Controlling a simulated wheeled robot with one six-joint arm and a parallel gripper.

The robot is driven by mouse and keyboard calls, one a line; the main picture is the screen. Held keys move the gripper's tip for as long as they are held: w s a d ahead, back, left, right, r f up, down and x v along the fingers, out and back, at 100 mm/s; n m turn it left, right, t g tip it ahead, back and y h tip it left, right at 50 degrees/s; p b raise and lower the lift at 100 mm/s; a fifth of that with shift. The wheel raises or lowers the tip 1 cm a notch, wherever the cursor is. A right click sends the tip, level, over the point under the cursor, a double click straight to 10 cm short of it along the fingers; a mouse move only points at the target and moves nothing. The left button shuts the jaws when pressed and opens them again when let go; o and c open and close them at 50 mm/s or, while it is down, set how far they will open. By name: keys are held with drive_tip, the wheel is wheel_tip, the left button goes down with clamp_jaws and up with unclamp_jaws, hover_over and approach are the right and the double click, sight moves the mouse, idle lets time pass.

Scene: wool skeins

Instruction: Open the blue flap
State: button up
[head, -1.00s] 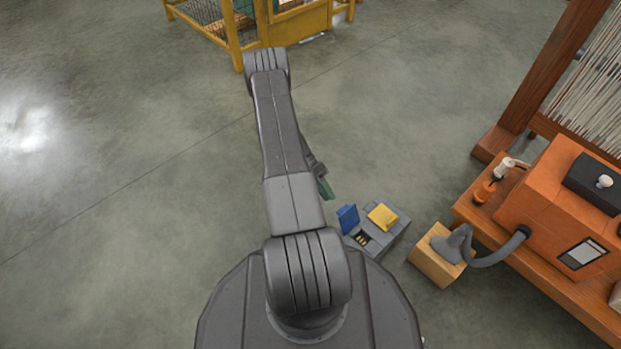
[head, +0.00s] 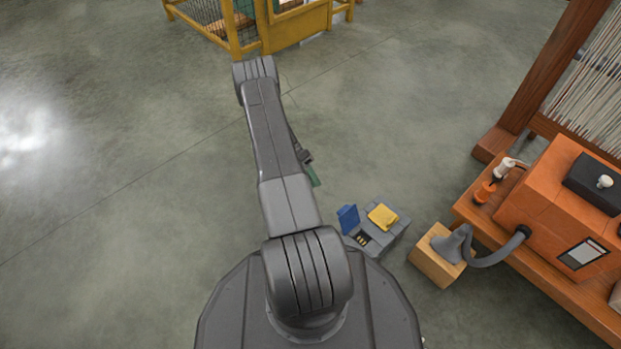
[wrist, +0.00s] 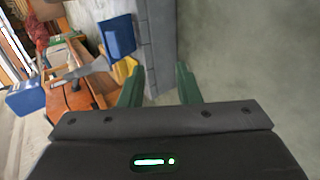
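The blue flap (head: 348,218) stands up, raised, at the left side of a low grey box (head: 391,236) on the floor. An uncovered compartment with small yellow things inside shows beside it. In the wrist view the blue flap (wrist: 118,36) is at the upper left, beyond my left finger. My gripper (wrist: 159,80) has two green fingers, spread apart with nothing between them. In the head view my gripper (head: 313,177) is partly hidden by my arm, a little up and left of the flap and apart from it.
A yellow flap (head: 383,216) is on the same box. A cardboard-coloured block (head: 437,262) with a grey nozzle stands to the right, beside a wooden bench with an orange machine (head: 562,205). A yellow frame (head: 290,28) stands at the back. The floor to the left is clear.

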drive_tip(key=shift+w+a, duration=0.25)
drive_tip(key=shift+w, duration=0.05)
drive_tip(key=p+v, duration=0.2)
drive_tip(key=v, duration=1.1)
drive_tip(key=shift+w+a+r+p, duration=0.2)
drive_tip(key=shift+w+a+p, duration=0.05)
drive_tip(key=shift+p, duration=0.15)
